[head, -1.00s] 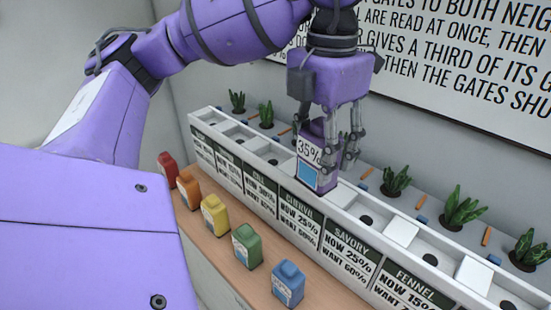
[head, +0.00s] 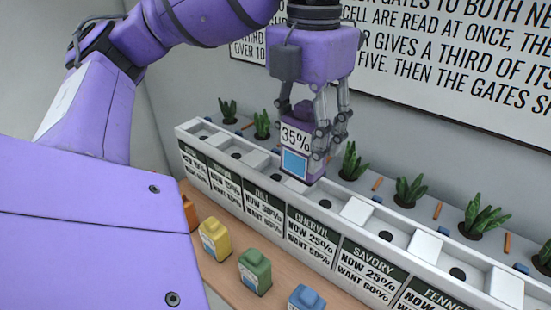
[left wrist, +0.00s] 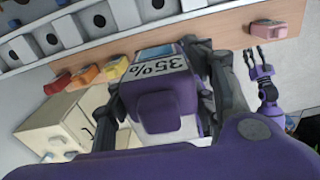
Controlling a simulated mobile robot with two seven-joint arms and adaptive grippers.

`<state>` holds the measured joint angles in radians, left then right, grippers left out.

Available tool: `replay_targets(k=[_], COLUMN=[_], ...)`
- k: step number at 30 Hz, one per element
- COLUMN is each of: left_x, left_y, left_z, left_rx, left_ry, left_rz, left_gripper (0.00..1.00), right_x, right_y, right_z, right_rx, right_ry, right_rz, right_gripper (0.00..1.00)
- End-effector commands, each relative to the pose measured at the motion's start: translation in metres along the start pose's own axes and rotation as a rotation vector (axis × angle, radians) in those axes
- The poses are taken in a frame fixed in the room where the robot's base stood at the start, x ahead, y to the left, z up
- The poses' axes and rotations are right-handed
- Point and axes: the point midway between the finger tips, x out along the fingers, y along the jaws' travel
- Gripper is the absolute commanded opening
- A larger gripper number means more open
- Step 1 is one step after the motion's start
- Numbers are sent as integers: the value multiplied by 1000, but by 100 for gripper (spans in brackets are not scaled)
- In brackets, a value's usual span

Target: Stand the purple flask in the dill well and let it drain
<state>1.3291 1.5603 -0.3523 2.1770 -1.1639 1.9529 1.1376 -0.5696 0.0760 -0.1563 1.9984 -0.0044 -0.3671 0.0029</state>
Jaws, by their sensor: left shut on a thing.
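My left gripper (head: 325,125) is shut on the purple flask (head: 295,148), which is upright and carries a white "35%" label with a blue square. The flask's base is over the white trough near the boundary of the dill label (head: 263,205) and the chervil label (head: 311,235). In the left wrist view the flask (left wrist: 165,110) sits between the fingers. My right gripper (left wrist: 258,62) shows there with its fingers apart, empty, away from the trough.
The white trough (head: 340,222) has several wells with dark drain holes. Yellow (head: 214,240), green (head: 255,270) and blue (head: 306,299) flasks stand on the wooden ledge in front. Potted plants (head: 410,192) line the back, below a wall sign (head: 440,75).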

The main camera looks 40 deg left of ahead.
Motion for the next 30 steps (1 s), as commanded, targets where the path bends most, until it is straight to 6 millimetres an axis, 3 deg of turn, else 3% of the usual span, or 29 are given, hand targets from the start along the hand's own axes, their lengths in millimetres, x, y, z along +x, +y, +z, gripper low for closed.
replay_targets(k=[7,17,21,30], left_x=[6,38,65,91], left_y=[18,83,101,117], left_z=[0,43,55,68], left_rx=[-53,-54,-50,-46], left_ry=[3,0,2,-1], left_rz=[1,2,1,0], left_gripper=[18,18,18,18], right_x=[0,-4,-5,-8], right_y=[0,3,2,2], right_z=[-1,-14,-18,-9], right_rx=[-1,-5,-2,2], right_ry=[2,19,27,9], right_rz=[0,2,1,2], right_gripper=[40,40,40,40])
